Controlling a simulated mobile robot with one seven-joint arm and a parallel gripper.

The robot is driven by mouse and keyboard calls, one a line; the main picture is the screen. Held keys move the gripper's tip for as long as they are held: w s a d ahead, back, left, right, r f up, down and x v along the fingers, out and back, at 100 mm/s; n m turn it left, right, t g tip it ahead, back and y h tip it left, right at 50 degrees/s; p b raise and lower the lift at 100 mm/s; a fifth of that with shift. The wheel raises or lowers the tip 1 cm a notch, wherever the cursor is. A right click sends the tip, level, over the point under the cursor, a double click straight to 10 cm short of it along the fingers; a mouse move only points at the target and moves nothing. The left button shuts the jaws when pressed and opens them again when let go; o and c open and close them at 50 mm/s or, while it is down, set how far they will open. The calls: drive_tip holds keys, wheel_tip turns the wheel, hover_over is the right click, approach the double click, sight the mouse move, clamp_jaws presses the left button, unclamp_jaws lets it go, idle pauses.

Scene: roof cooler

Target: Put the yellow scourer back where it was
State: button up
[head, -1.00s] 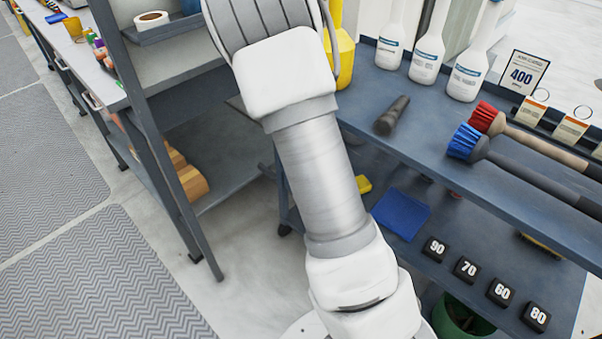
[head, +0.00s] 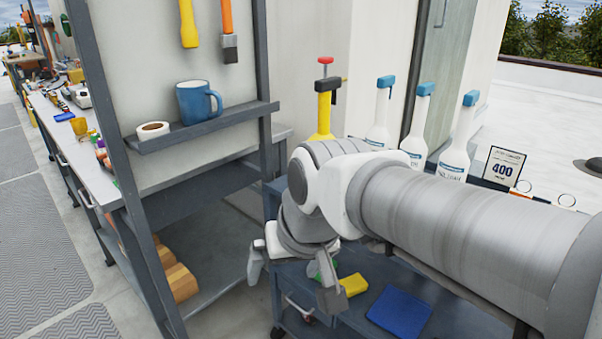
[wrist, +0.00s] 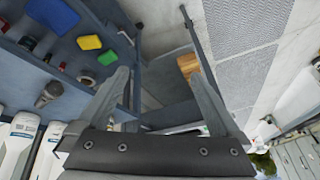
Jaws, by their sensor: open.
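The yellow scourer (head: 353,285) lies on the dark lower shelf of the cart, between a green item (head: 317,268) and a blue cloth (head: 400,312). In the wrist view the scourer (wrist: 90,43) lies up and left of my fingers, outside the gap between them. My gripper (head: 293,285) is open and empty, fingers spread, left of the scourer in the head view. In the wrist view my gripper (wrist: 158,75) points at the space by the cart's edge. My arm hides part of the cart top.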

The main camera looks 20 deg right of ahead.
drive_tip(key=s, duration=0.1)
drive_tip(key=s+n, duration=0.2)
drive_tip(key=s, duration=0.1)
drive_tip(key=shift+a+r+t+h, duration=0.25)
drive_tip(key=shift+a+t+h, duration=0.05)
drive_tip(key=shift+r, duration=0.1)
wheel_tip(320, 180, up, 22)
drive_tip(key=p, duration=2.2)
drive_tip(key=shift+r+p, duration=0.2)
drive_tip(key=shift+p, duration=0.1)
